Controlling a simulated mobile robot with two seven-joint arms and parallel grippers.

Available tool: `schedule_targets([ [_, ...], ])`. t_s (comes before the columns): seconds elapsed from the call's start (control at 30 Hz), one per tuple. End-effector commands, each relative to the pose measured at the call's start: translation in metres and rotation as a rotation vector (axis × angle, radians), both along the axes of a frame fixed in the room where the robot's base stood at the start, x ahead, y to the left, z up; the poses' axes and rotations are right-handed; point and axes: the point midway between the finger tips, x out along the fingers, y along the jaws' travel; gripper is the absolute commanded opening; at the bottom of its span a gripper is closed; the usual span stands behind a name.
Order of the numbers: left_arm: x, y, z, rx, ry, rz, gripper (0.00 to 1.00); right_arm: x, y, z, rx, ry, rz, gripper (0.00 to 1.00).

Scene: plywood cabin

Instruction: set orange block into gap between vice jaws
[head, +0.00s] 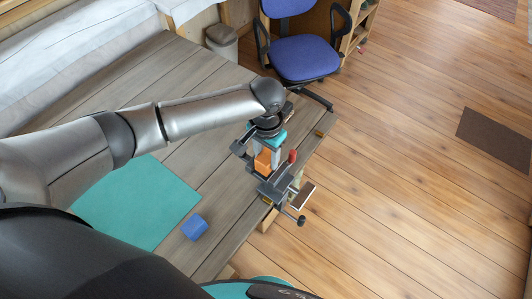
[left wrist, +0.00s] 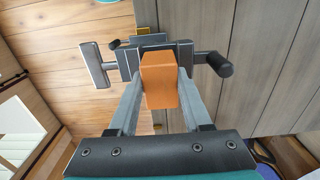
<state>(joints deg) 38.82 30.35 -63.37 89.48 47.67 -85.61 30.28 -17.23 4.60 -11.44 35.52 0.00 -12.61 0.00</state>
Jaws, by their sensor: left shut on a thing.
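My left gripper (head: 264,153) is shut on the orange block (head: 263,161), with one finger on each side of it. The left wrist view shows the block (left wrist: 160,80) between the two grey fingers (left wrist: 161,102). The dark grey vice (head: 275,188) is at the table's right edge, and it also shows behind the block in the left wrist view (left wrist: 128,62). My right gripper is not in view.
A blue block (head: 195,227) lies on the table (head: 225,200) beside a teal mat (head: 150,205). A red piece (head: 292,156) stands close to the vice. A small yellowish piece (head: 320,133) is near the table corner. A blue chair (head: 304,57) stands behind.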

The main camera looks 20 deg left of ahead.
Motion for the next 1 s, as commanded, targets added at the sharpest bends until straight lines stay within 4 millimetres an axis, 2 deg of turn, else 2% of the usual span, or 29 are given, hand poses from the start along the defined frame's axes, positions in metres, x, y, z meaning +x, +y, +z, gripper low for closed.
schedule_targets([
  [0.37, 0.0003, -0.0001, -0.0034, 0.0, 0.0, 0.0, 0.0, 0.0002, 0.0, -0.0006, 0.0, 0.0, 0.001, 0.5],
  [0.4, 0.0003, -0.0001, -0.0034, 0.0, 0.0, 0.001, 0.5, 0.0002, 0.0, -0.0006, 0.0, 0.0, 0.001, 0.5],
  [0.7, 0.0001, 0.0, -0.0034, 0.0, 0.0, 0.001, 0.84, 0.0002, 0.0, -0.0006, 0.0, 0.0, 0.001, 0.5],
  [1.0, 0.0001, 0.0001, -0.0013, 0.0, 0.0, 0.0, 0.84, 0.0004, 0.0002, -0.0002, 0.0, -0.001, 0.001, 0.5],
])
